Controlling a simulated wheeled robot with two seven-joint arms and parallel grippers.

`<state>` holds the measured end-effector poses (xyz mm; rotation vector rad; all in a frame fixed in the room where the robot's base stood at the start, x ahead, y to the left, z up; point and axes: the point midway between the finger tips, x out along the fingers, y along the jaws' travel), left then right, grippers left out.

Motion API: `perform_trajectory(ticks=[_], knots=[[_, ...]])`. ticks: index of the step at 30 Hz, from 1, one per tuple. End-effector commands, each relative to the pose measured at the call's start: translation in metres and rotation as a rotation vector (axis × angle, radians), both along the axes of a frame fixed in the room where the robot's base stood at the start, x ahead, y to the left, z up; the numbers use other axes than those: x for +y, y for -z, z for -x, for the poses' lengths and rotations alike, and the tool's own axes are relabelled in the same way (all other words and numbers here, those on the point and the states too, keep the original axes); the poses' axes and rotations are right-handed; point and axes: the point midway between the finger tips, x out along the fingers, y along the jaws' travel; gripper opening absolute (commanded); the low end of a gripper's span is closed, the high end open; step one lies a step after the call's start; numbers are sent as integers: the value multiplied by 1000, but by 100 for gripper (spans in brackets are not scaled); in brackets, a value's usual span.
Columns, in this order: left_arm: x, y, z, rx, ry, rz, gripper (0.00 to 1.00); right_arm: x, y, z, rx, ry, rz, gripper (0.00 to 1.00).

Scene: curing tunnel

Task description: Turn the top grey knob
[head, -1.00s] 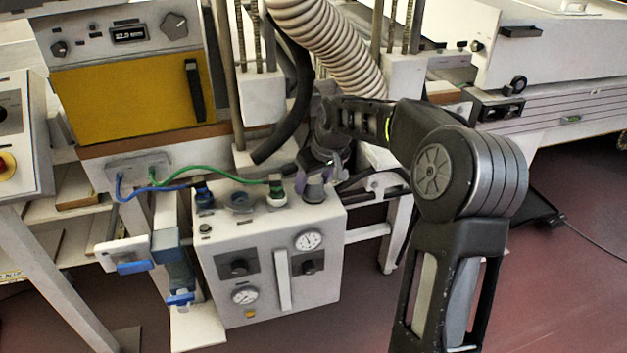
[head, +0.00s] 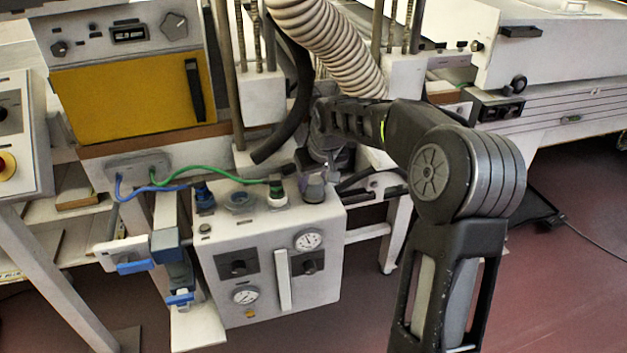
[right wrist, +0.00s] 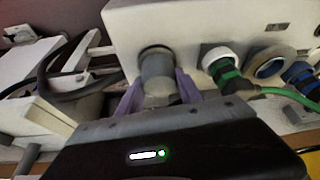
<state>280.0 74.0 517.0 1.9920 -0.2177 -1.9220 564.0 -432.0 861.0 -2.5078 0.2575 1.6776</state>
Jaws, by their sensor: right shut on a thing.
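The top grey knob (head: 313,190) stands on the top face of a white control box (head: 325,245), at its right end. It also shows in the right wrist view (right wrist: 157,66) as a short grey cylinder in a dark ring. My right gripper (right wrist: 159,88) has its two purple fingers on either side of the knob, shut on it. In the head view my right gripper (head: 316,178) comes down on the knob from behind and partly hides it. The knob's turn angle cannot be read. My left gripper is not in view.
Beside the knob are a green-and-white connector (head: 277,194) with a green cable, a blue-ringed socket (head: 240,200) and a blue connector (head: 203,197). Gauges and two black knobs are on the box's front. A black hose (head: 290,120) hangs close behind my right gripper.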

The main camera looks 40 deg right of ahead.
Motion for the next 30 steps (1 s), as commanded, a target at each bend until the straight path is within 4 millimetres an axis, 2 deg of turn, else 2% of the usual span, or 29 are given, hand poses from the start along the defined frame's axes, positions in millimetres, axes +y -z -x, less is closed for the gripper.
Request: perform_trajectory(ticks=[6,15,16,23,30], knots=[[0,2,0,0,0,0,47,0,0,0,-2,135,1,2],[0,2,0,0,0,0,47,0,0,0,-2,148,0,2],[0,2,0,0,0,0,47,0,0,0,-2,148,0,45],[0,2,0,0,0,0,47,0,0,0,-2,147,0,64],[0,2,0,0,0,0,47,0,0,0,-1,147,0,64]])
